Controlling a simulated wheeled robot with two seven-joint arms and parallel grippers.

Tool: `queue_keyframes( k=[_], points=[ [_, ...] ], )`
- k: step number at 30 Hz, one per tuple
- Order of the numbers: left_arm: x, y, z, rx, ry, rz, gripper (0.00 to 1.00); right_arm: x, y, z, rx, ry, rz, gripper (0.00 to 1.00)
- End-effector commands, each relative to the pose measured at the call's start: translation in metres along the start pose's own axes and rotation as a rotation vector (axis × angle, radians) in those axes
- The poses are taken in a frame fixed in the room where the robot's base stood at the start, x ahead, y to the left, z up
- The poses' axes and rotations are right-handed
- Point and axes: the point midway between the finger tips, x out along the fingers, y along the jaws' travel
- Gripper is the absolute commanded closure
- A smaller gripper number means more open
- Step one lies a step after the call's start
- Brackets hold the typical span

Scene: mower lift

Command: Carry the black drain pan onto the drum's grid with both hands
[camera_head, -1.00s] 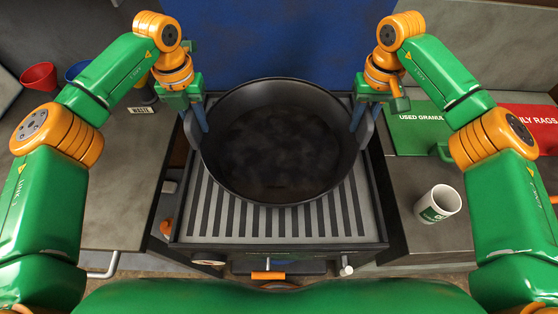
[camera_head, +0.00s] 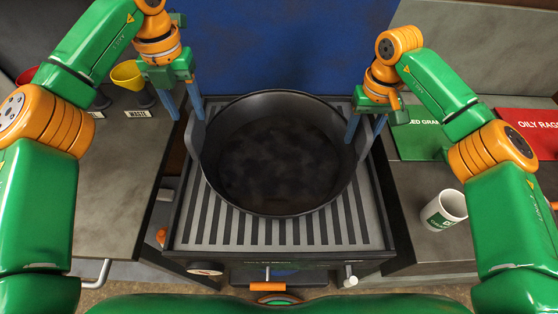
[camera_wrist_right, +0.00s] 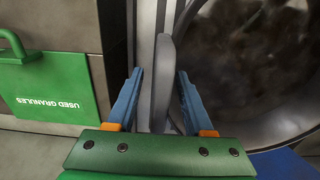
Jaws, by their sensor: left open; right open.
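The black drain pan (camera_head: 278,165), dark and stained inside, sits upright on the striped metal grid (camera_head: 275,232) of the drum, towards its back. My left gripper (camera_head: 183,112) is open and raised at the pan's left handle (camera_head: 195,136), fingers apart and clear of its lower part. My right gripper (camera_head: 365,128) is open at the right handle (camera_head: 365,142). In the right wrist view its blue fingers (camera_wrist_right: 159,105) stand on either side of the grey handle (camera_wrist_right: 162,80), with gaps visible on both sides.
A white and green mug (camera_head: 443,211) stands on the right counter, near a green lid (camera_head: 420,138) and a red oily rags lid (camera_head: 530,125). A yellow cup (camera_head: 128,75) and a red one stand back left. A blue panel (camera_head: 290,40) rises behind the grid.

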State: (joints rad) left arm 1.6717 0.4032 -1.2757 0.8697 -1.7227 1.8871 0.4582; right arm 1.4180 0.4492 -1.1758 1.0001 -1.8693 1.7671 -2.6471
Motion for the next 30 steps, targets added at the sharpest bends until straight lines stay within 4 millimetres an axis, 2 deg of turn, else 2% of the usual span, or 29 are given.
queue_keyframes(
  k=[3,8,11,18,21,24,30],
  points=[
    [-0.026,-0.001,0.000,-0.002,-0.002,0.000,0.48,0.000,0.000,0.000,0.000,0.000,0.000,0.48],
    [-0.042,0.000,-0.001,0.000,0.001,0.000,0.48,-0.003,0.000,0.000,0.000,0.001,0.000,0.48],
    [-0.044,0.000,-0.001,0.000,0.001,0.000,0.48,-0.020,0.000,-0.001,0.000,0.005,0.000,0.48],
    [-0.043,0.000,-0.001,0.000,0.001,0.000,0.48,-0.087,0.000,0.000,0.002,0.005,-0.001,0.48],
    [-0.043,0.000,-0.001,0.000,0.001,0.000,0.48,-0.107,0.000,0.000,0.002,0.003,0.000,0.48],
    [-0.043,0.000,-0.001,0.000,0.001,0.000,0.48,-0.117,0.000,0.000,0.001,0.003,0.000,0.48],
    [-0.043,0.000,-0.001,0.000,0.001,0.000,0.48,-0.121,0.001,0.001,-0.001,0.000,-0.001,0.48]
  ],
)
